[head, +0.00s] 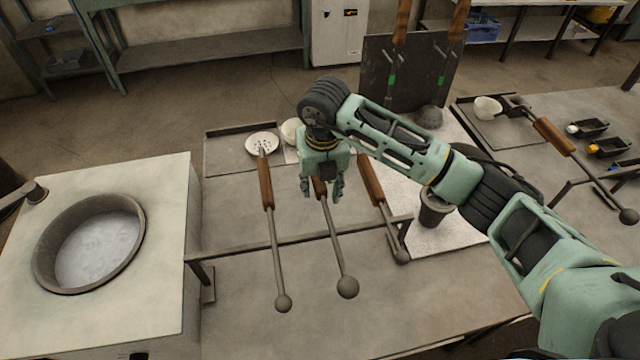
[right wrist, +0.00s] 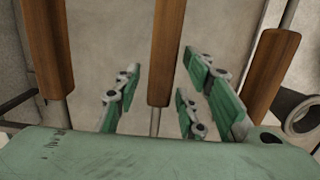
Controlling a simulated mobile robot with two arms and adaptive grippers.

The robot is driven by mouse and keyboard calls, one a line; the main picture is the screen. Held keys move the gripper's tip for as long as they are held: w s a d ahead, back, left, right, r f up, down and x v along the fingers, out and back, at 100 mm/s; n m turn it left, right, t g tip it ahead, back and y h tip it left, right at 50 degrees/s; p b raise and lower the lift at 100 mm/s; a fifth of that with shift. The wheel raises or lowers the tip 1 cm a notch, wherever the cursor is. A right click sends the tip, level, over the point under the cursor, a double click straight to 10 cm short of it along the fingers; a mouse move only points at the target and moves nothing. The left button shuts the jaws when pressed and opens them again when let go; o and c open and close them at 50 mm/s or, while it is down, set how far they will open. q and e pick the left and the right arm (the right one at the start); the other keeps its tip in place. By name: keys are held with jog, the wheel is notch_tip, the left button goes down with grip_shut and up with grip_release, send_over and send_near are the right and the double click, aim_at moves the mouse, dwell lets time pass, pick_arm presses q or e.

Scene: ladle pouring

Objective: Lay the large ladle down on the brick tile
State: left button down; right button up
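Three long-handled tools with wooden grips and ball ends lie side by side on a rack bar. The left one (head: 266,185) ends in a pale perforated bowl. The middle one (head: 327,226) seems to lead to a white bowl (head: 291,131), partly hidden by my arm. The head of the right one (head: 370,180) is hidden. My right gripper (head: 322,194) is above the middle wooden grip (right wrist: 166,50); its open fingers stand on both sides, apart from it. Which tool is the large ladle, and which slab is the brick tile, I cannot tell. My left gripper is out of view.
A furnace with a round opening (head: 98,243) stands at left. A dark cup (head: 435,207) stands on a pale speckled slab (head: 459,228). Another ladle (head: 553,136) lies at right near small black moulds (head: 606,147). A dark panel (head: 377,80) stands behind my arm.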

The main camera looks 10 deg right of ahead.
jog(key=shift+f, duration=0.25)
notch_tip(320, 180, up, 19)
jog(key=s+p, duration=0.1)
jog(key=p, duration=0.2)
jog(key=shift+s+r+p, duration=0.15)
jog(key=shift+p, duration=0.2)
dwell(0.4)
dwell(0.3)
